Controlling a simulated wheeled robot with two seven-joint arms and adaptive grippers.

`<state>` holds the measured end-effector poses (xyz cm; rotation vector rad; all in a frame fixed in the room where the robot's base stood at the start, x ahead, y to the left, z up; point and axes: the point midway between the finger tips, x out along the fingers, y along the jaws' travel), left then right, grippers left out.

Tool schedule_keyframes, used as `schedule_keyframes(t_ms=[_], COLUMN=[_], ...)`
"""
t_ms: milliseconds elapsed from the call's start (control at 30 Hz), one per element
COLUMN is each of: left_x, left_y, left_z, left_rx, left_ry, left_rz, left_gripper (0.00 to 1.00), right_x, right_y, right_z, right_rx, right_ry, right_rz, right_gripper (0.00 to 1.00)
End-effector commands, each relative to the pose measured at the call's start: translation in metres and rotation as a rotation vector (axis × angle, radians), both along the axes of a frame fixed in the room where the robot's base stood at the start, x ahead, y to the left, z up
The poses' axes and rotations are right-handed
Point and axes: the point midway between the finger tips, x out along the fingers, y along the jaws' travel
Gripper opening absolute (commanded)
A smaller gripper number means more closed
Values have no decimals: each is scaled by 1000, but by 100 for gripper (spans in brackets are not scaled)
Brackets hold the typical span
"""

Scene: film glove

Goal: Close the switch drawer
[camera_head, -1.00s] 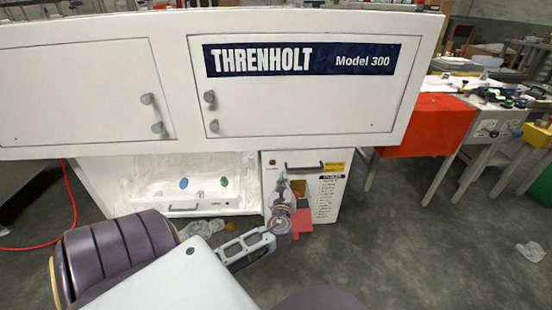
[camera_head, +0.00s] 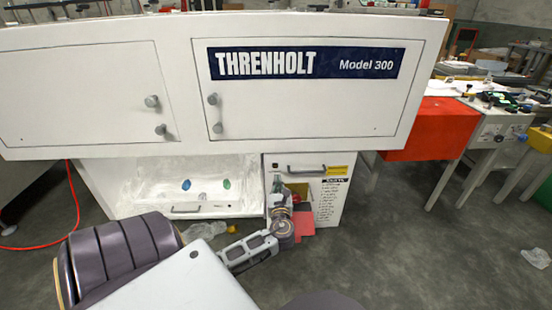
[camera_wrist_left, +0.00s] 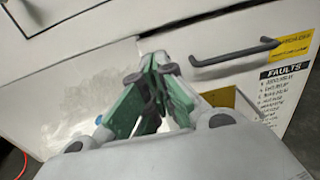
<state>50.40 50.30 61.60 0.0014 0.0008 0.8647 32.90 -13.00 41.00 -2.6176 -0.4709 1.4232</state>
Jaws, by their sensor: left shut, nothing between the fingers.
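A white machine marked THRENHOLT Model 300 (camera_head: 300,100) fills the upper head view. Below it on the left is a white drawer-like section (camera_head: 120,195) with a blue and a green knob-like piece and a dark handle (camera_head: 186,210) low at its front. Whether it stands open is hard to tell. My left gripper (camera_head: 277,182) is shut and empty, just right of this section and in front of the right-hand cabinet (camera_head: 325,210). In the left wrist view its green fingers (camera_wrist_left: 155,65) meet near the white panel, left of the cabinet's handle (camera_wrist_left: 235,55). Contact cannot be told. My right gripper is not seen.
The cabinet has a dark handle (camera_head: 307,170), a yellow label and a faults list. A red piece (camera_head: 304,223) sits below my gripper. Crumpled clear plastic (camera_head: 207,229) lies on the floor at left. A red bench (camera_head: 430,130) stands right.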

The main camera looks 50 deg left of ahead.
Motion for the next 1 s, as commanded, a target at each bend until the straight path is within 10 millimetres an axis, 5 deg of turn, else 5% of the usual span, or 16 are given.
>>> schedule_keyframes(t_ms=[367, 1000], left_x=[9, 53], left_y=[10, 62], left_z=[-1, -1], left_rx=[0, 0], left_ry=[-3, -3], left_rz=[0, 0], left_gripper=[0, 0], right_x=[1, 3], right_y=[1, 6], right_z=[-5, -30], right_rx=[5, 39], right_ry=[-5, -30], right_rz=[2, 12], right_gripper=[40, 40])
